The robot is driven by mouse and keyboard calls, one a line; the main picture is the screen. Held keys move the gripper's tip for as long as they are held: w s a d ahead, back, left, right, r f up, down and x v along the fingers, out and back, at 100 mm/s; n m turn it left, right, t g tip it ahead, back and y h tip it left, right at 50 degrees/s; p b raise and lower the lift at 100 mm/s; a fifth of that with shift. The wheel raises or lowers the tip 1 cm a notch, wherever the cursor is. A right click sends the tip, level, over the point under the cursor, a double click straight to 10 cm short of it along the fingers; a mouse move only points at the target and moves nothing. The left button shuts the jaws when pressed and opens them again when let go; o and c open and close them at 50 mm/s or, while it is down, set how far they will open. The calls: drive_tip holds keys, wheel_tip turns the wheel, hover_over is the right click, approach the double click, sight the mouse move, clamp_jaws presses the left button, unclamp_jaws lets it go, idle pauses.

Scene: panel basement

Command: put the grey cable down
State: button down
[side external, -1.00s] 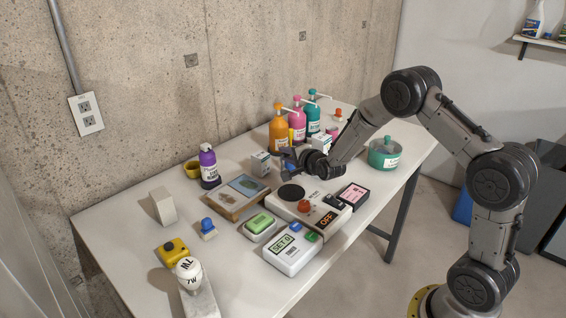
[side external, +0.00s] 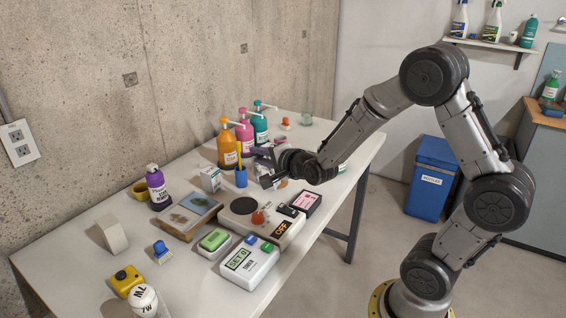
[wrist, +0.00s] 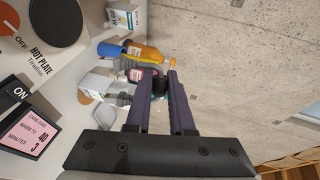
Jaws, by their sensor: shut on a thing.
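My gripper (side external: 262,166) is above the table, beyond the hot plate and near the pump bottles in the side view. In the wrist view its two long fingers (wrist: 160,82) are closed on a small dark, rounded piece (wrist: 160,86), which I take to be part of the grey cable. The fingers and the gripper body hide most of it. I cannot make out the cable's length or any loose end in the side view, nor whether it touches the table.
The hot plate (side external: 283,229), timer (side external: 249,264) and pink card (side external: 307,202) crowd the near side. Orange (side external: 228,146), pink (side external: 243,133) and teal (side external: 260,124) pump bottles stand near the wall. A blue holder (side external: 241,177) is close to the gripper. Bare table (side external: 330,128) shows towards the far end.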

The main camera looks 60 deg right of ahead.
drive_tip(key=w+d+r+m+h, duration=0.1)
drive_tip(key=d+r+m+h, duration=0.15)
drive_tip(key=d, duration=0.85)
drive_tip(key=s+d+f+m+h, duration=0.2)
drive_tip(key=s+d, duration=0.1)
drive_tip(key=d, duration=0.3)
drive_tip(key=s+d+f+m+h, duration=0.1)
drive_tip(key=s+d+h, duration=0.15)
drive_tip(key=d, duration=0.35)
drive_tip(key=shift+g, duration=0.3)
drive_tip(key=w+d+f, duration=0.4)
drive_tip(key=w+f, duration=0.1)
drive_tip(key=w+d+f, duration=0.4)
drive_tip(key=w+d, duration=0.1)
drive_tip(key=shift+w+d+f, duration=0.15)
drive_tip(key=shift+f, duration=0.2)
drive_tip(key=shift+w+d+f, duration=0.1)
drive_tip(key=shift+f, duration=1.55)
drive_tip(key=shift+f, duration=0.1)
